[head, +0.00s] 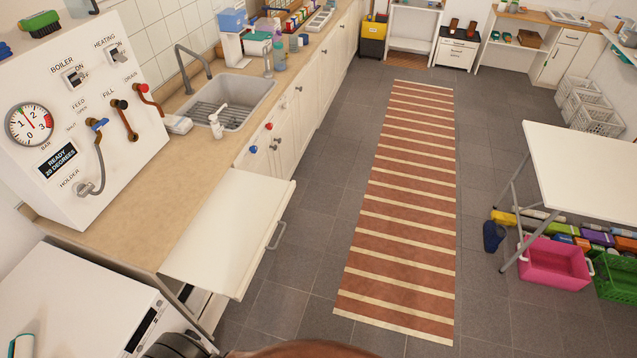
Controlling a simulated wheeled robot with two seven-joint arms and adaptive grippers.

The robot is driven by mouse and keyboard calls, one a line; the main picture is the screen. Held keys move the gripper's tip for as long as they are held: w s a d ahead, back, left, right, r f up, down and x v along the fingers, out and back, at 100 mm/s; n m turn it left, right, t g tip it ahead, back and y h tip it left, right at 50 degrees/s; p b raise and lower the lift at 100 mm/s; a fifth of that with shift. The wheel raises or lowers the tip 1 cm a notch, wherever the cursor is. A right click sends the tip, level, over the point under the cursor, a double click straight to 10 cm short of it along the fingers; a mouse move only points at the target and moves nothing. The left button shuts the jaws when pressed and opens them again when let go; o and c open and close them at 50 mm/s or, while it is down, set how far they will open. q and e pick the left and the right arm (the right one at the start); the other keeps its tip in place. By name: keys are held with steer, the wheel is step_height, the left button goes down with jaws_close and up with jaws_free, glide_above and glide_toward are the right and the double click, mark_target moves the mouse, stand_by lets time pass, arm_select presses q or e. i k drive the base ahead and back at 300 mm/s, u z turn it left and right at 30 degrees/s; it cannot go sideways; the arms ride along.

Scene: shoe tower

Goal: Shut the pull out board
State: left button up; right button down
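The pull out board (226,232) is a cream, flat panel that sticks out from under the wooden counter on the left of the head view. It is drawn out over the floor, level with the counter's front. A grey bar handle (277,236) is on its front edge, facing right. Neither of my grippers can be made out. A dark rounded part at the bottom edge seems to be mine, but no fingertips show.
The counter (130,222) carries a white boiler panel (85,110) and a sink (228,100). A white appliance (75,305) stands at the lower left. Floor right of the board is clear, with a striped rug (405,200). A white table (590,165) stands at right.

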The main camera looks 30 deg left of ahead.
mark_target(220, 252)
steer(key=u, duration=0.1)
steer(key=i, duration=0.65)
steer(key=u, duration=0.95)
steer(key=i, duration=0.55)
steer(key=u, duration=0.6)
